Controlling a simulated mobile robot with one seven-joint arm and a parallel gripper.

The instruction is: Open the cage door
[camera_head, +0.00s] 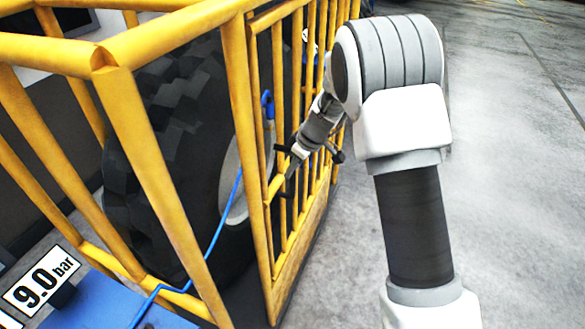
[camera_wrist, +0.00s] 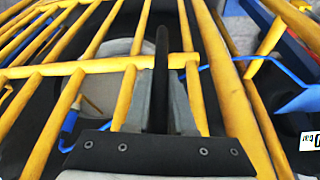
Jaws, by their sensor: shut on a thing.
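The cage door (camera_head: 302,243) is a yellow barred panel on the right side of the yellow cage (camera_head: 170,190) in the head view. It looks about flush with the cage frame; I cannot tell if there is a gap. My gripper (camera_head: 291,175) is at the door's bars, about mid-height. In the wrist view the two grey fingers of my gripper (camera_wrist: 158,100) are shut on a dark upright bar (camera_wrist: 162,55), which looks like the door handle. A yellow cross bar (camera_wrist: 100,66) and several upright bars lie behind it. The hold itself is partly hidden in the head view.
A large black tyre (camera_head: 165,165) stands inside the cage. A blue hose (camera_head: 222,222) runs from the wheel to a blue unit with a "9.0 bar" sign (camera_head: 41,284). The grey floor (camera_head: 500,200) to the right is clear.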

